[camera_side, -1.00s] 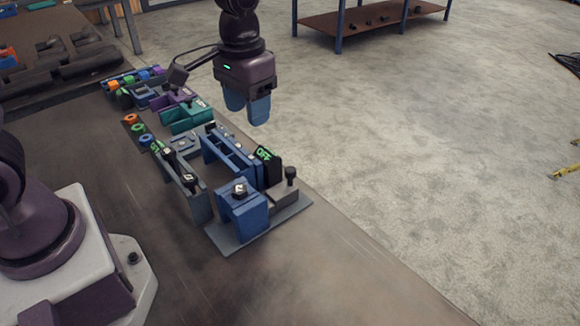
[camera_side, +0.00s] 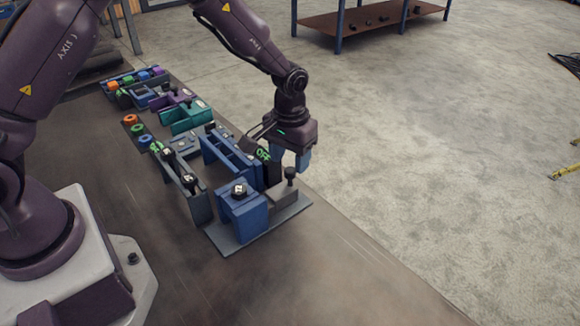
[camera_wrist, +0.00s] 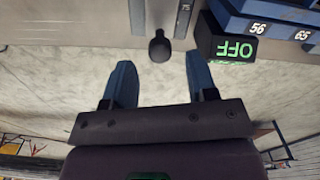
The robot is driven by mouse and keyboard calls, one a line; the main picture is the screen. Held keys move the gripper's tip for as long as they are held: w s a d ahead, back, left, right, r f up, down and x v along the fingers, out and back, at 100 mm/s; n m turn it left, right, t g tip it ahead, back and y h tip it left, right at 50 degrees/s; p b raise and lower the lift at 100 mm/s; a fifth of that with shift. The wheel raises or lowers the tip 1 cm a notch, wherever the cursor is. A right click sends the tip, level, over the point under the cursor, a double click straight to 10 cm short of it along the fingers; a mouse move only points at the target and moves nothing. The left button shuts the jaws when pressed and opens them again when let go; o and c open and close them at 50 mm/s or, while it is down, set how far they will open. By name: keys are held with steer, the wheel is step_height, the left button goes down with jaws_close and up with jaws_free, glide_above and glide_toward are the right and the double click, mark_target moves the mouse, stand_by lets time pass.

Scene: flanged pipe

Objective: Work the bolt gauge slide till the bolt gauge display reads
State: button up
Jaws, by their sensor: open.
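The bolt gauge display (camera_side: 263,155) is a small black box with green letters reading OFF. It also shows upside down at the upper right of the wrist view (camera_wrist: 233,46). The slide is a grey block (camera_side: 284,192) with a black knob (camera_side: 290,174) on the base plate, right of the blue block. In the wrist view the knob (camera_wrist: 159,46) stands just beyond the fingertips, roughly between them. My gripper (camera_side: 291,165) is open and empty, above and beside the knob. In the wrist view its two blue fingers (camera_wrist: 158,72) are spread apart, and I see no contact with the knob.
A blue block with a numbered top (camera_side: 240,195) stands left of the slide. Blue rails (camera_side: 228,155) lie behind it; number tags 56 and 65 show in the wrist view. Several coloured fixtures line the table further back. The table front (camera_side: 330,285) is clear.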

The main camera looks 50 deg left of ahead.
mark_target(290, 170)
steer(key=shift+f, duration=1.55)
steer(key=shift+c, duration=0.2)
jaws_close()
steer(key=shift+s, duration=1.1)
steer(key=shift+o, duration=0.2)
jaws_free()
step_height(290, 170, up, 13)
